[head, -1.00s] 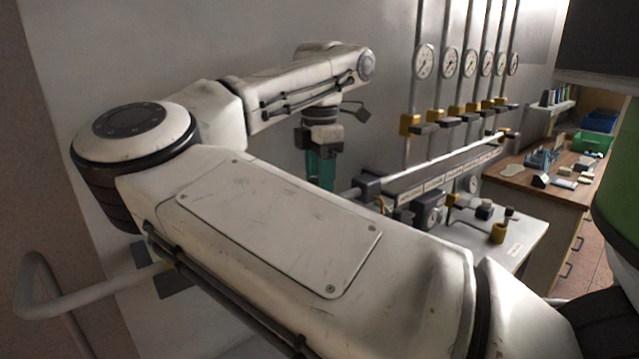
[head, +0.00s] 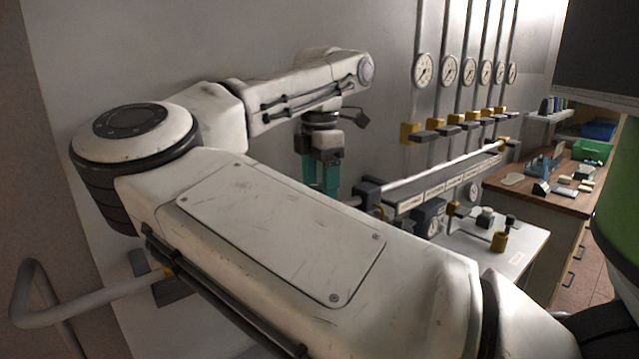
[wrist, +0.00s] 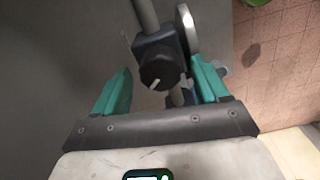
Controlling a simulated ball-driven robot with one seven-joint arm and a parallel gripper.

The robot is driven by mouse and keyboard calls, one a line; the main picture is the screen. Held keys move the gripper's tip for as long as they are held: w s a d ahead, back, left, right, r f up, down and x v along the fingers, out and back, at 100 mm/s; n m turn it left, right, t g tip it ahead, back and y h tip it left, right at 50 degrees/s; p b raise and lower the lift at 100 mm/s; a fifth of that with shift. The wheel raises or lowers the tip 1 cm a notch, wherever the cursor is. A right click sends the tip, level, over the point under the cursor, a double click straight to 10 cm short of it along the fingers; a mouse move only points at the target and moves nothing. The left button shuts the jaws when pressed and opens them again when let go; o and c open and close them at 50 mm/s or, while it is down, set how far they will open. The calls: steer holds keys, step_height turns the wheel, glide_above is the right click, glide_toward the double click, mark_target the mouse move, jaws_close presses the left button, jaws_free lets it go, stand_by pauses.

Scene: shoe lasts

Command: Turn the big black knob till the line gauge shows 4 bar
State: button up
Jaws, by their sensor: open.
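The big black knob (wrist: 158,72) shows in the wrist view, with a white pointer mark on its face. It sits on a dark block on a grey pipe. My gripper (wrist: 161,66) is open, its teal fingers on either side of the knob with gaps; I cannot tell the depth between them. A round silver gauge (wrist: 188,29) beside the block is seen almost edge-on, so its reading is hidden. In the head view my gripper (head: 322,176) points down by the wall, and my arm hides what is under it.
Several dial gauges (head: 423,70) on vertical pipes line the wall, with yellow-and-black valves (head: 410,132) below. A wooden bench (head: 530,183) with small items is farther right.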

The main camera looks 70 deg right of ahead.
mark_target(320, 186)
step_height(320, 186, up, 10)
steer(key=b, duration=0.1)
steer(key=shift+r, duration=0.2)
steer(key=shift+s, duration=0.1)
stand_by(0.6)
